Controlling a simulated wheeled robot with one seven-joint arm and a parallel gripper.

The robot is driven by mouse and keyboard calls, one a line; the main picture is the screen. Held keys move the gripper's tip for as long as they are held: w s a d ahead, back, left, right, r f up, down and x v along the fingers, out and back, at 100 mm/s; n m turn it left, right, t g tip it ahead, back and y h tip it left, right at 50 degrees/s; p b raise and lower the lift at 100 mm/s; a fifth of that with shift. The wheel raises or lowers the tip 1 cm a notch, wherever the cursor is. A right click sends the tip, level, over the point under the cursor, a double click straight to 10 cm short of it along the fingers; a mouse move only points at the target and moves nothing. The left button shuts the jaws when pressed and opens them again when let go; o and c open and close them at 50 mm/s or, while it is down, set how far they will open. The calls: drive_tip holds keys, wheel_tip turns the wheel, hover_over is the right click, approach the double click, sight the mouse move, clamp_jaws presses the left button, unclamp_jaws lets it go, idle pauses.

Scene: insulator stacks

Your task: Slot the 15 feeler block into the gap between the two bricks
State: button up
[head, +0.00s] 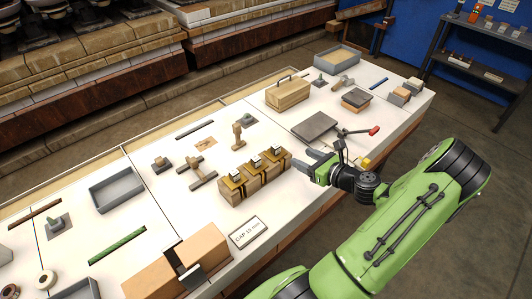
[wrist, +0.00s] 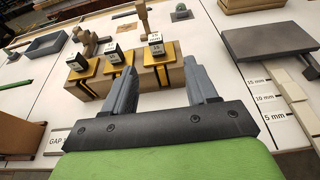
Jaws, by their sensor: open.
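Three small dark feeler blocks with pale labels stand in a row on a tan wooden rack with yellow plates (head: 258,185): left (wrist: 75,60), middle (wrist: 110,51) and right (wrist: 156,46).
A grey tray (head: 117,190) is at left.

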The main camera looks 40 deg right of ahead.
sight(273, 145)
drive_tip(key=b+x, duration=0.1)
drive_tip(key=x, duration=0.4)
drive_tip(key=b+x, duration=0.1)
drive_tip(key=x, duration=0.4)
drive_tip(key=a+b+x, duration=0.1)
drive_tip(key=x, duration=0.4)
drive_tip(key=shift+r, duration=0.15)
clamp_jaws()
